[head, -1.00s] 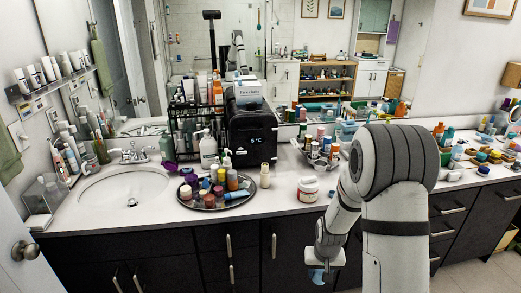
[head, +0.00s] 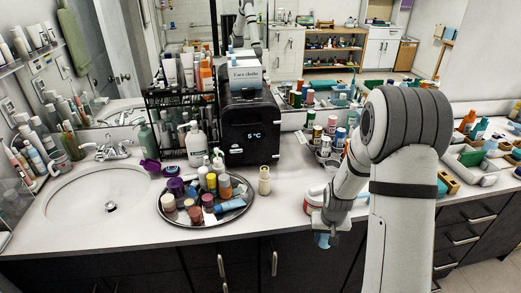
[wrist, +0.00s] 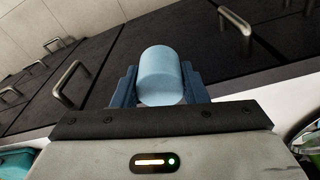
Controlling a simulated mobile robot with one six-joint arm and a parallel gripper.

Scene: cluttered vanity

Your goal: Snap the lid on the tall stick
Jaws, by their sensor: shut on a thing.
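My gripper (wrist: 160,92) is shut on a smooth light-blue cylindrical cap (wrist: 160,72), which looks like the lid; its fingers press on both sides of it. In the head view the gripper (head: 323,238) hangs just in front of the counter's front edge, with a little of the blue cap showing at its tip. A slim cream stick (head: 264,181) stands upright on the counter, just right of the round tray and left of my gripper. It looks like the tall stick, but I cannot make out its top clearly.
The round tray (head: 168,217) holds several bottles and jars. A white jar with a red label (head: 312,201) stands close behind my gripper, partly hidden. A black dispenser (head: 250,130) stands behind the stick. Bare counter lies between stick and jar.

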